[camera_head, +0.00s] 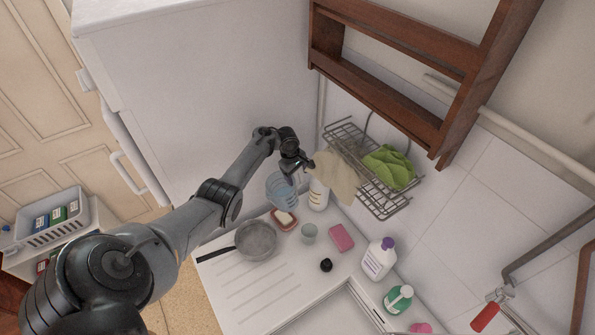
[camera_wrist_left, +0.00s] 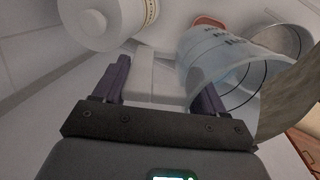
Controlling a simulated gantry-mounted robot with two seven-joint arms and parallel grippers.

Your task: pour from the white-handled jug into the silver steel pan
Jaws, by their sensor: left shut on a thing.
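The clear bluish jug (camera_head: 281,189) hangs at my left gripper (camera_head: 297,165), behind the pan and near the counter's back left edge. In the left wrist view the jug (camera_wrist_left: 222,62) is beside the right finger, with dark markings on its wall. Its white handle (camera_wrist_left: 145,72) lies between the fingers of the left gripper (camera_wrist_left: 160,90), which is shut on it. The silver steel pan (camera_head: 257,239) sits on the counter with its black handle to the left; it looks empty. I cannot tell the jug's liquid level. My right gripper is out of view.
A soap dish (camera_head: 284,219), a small cup (camera_head: 309,233) and a white bottle (camera_head: 318,194) stand close to the jug and pan. A pink sponge (camera_head: 341,238) and a purple-capped bottle (camera_head: 379,259) are farther right. A wire rack (camera_head: 376,205) hangs on the wall behind.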

